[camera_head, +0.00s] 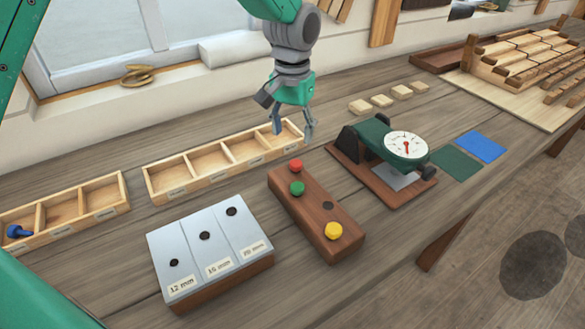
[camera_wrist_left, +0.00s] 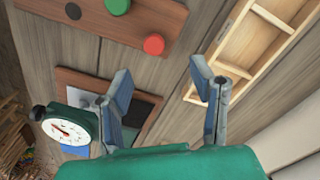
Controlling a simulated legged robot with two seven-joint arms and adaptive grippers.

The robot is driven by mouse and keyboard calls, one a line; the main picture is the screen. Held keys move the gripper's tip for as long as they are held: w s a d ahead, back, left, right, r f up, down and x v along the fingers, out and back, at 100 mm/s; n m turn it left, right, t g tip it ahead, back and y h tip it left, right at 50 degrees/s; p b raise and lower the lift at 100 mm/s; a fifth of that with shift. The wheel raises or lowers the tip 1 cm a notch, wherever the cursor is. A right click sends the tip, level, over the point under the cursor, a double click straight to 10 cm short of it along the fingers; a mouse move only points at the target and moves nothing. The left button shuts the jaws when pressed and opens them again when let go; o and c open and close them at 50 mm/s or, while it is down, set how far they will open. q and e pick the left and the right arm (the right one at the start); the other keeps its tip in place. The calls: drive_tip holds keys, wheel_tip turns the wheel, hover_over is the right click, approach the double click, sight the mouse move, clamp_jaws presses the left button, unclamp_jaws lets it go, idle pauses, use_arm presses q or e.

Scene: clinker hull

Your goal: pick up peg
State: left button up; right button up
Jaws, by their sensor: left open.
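A wooden block (camera_head: 316,217) on the bench holds a red peg (camera_head: 295,166), a green peg (camera_head: 297,188) and a yellow peg (camera_head: 334,231); one hole between green and yellow is empty. A blue peg (camera_head: 17,232) lies in a compartment of the left wooden tray (camera_head: 66,226). My left gripper (camera_head: 294,134) is open and empty, above the bench near the right end of the middle tray (camera_head: 219,176), behind the red peg. In the left wrist view the red peg (camera_wrist_left: 154,44) and green peg (camera_wrist_left: 117,6) show beyond the open fingers (camera_wrist_left: 163,78). My right gripper is not in view.
A grey-topped gauge block (camera_head: 208,246) with several holes and size labels stands in front. A dial gauge (camera_head: 405,146) on a wooden base is right of the peg block. Small wooden blocks (camera_head: 381,101), a green mat (camera_head: 457,163) and a blue mat (camera_head: 480,147) lie farther right.

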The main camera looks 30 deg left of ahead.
sight(298, 163)
use_arm(q)
drive_tip(key=f, duration=0.1)
drive_tip(key=d+f, duration=0.1)
drive_tip(key=f, duration=0.1)
drive_tip(key=d+f, duration=0.1)
drive_tip(key=shift+f, duration=0.3)
drive_tip(key=f, duration=0.1)
drive_tip(key=a+f, duration=0.1)
drive_tip(key=f, duration=0.3)
drive_tip(key=shift+a+p, duration=0.35)
drive_tip(key=shift+a, duration=0.05)
drive_tip(key=shift+d+r, duration=0.1)
drive_tip(key=shift+d, duration=0.1)
drive_tip(key=shift+d+r, duration=0.1)
drive_tip(key=shift+d, duration=0.35)
drive_tip(key=c, duration=0.9)
